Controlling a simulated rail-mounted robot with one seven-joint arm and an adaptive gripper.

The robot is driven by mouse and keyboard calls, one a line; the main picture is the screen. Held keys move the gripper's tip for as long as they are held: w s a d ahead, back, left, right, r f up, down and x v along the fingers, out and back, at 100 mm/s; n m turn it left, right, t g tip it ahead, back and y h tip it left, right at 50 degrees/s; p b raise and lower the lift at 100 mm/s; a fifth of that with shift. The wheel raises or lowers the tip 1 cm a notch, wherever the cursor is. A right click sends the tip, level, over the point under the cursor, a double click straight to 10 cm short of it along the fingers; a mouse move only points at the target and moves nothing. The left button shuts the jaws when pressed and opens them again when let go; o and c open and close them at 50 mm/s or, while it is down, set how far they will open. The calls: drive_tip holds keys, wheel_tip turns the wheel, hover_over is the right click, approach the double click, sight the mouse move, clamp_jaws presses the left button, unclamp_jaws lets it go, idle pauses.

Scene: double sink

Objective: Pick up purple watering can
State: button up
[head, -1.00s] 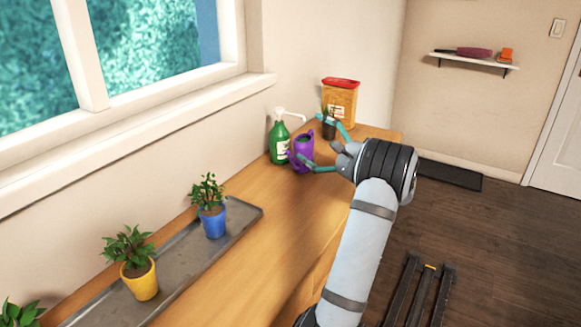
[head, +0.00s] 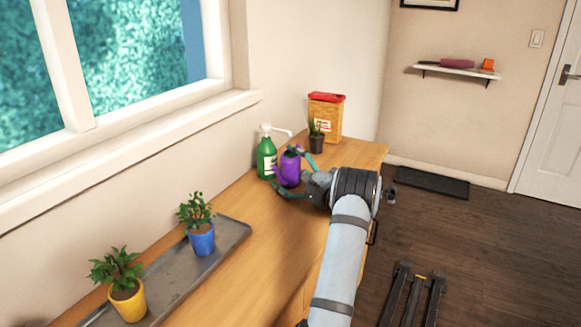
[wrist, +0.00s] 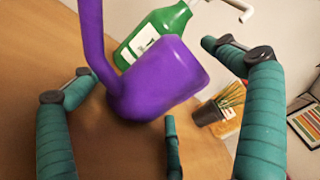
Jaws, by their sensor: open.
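The purple watering can (head: 289,170) stands on the wooden counter beside a green pump bottle (head: 266,157). My gripper (head: 284,169) is open at the can's right side, with teal fingers reaching to either side of it. In the wrist view, the can (wrist: 160,82) is tilted in the picture, its spout rising at upper left. The open fingers of my gripper (wrist: 148,72) are spread around the can, with visible gaps. The can's handle is hard to make out.
The green bottle (wrist: 155,32) is close behind the can. A small dark potted plant (head: 316,141) and an orange box with a red lid (head: 326,116) stand farther back. A grey tray (head: 228,240) holds potted plants at the left. Bare counter lies between tray and can.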

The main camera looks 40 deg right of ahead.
drive_tip(key=shift+w, duration=0.25)
drive_tip(key=shift+c, duration=0.8)
drive_tip(key=c, duration=1.5)
